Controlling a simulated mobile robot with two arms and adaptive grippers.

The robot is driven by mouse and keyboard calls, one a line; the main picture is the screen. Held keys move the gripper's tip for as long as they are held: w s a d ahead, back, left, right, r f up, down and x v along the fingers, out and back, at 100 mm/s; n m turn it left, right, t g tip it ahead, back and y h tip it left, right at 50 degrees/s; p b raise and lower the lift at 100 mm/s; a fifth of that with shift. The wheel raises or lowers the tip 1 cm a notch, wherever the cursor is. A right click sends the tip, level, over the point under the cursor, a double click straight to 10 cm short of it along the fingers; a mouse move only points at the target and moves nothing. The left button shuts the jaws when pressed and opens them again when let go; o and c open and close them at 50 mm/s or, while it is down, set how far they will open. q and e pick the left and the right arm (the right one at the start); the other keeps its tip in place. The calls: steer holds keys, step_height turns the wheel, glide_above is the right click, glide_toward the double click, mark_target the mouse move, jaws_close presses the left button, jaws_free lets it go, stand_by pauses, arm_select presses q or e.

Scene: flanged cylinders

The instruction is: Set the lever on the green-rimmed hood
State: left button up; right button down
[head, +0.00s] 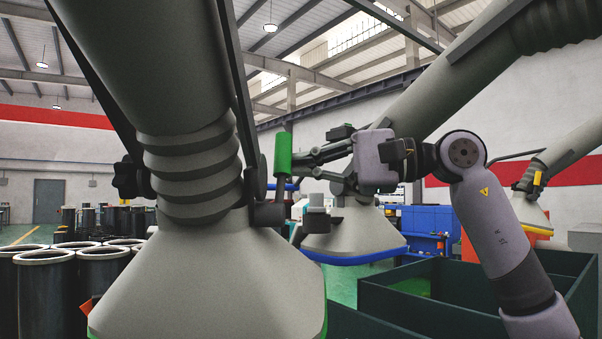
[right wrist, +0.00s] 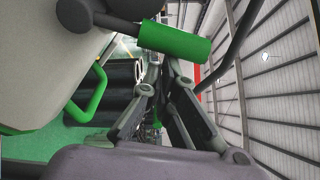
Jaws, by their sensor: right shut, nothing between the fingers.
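The green-rimmed hood (head: 205,275) is large, grey and close, filling the left half of the head view; a strip of its green rim shows at the bottom. Its lever (head: 283,155) has a green grip standing upright on a dark rod, at the hood's right side. In the right wrist view the green grip (right wrist: 175,42) lies across the upper middle, and a green bar handle (right wrist: 92,97) shows at left. My right gripper (head: 300,160) is shut and empty, just right of the grip; whether it touches is unclear. My left gripper is out of view.
A blue-rimmed hood (head: 350,235) hangs behind, and a yellow-rimmed hood (head: 530,208) at far right. Dark open bins (head: 440,305) stand at lower right. Several black flanged cylinders (head: 100,270) stand at left. Thick grey ducts cross above.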

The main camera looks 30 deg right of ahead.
steer(key=shift+s+a+r+n+y, duration=0.1)
steer(key=shift+s+a+r+n, duration=0.3)
steer(key=shift+s+n, duration=0.45)
steer(key=shift+s+a+r+n+y, duration=0.1)
steer(key=shift+s+a+r+n, duration=0.25)
steer(key=shift+n, duration=0.95)
steer(key=shift+s+a+r+n+y, duration=0.1)
steer(key=shift+s+a+r+n, duration=0.15)
steer(key=shift+s+a+n, duration=0.45)
steer(key=shift+s+d+n, duration=0.1)
steer(key=shift+d+n, duration=0.05)
steer(key=shift+n, duration=0.3)
steer(key=shift+d, duration=0.1)
steer(key=v, duration=1.2)
steer(key=shift+f, duration=0.25)
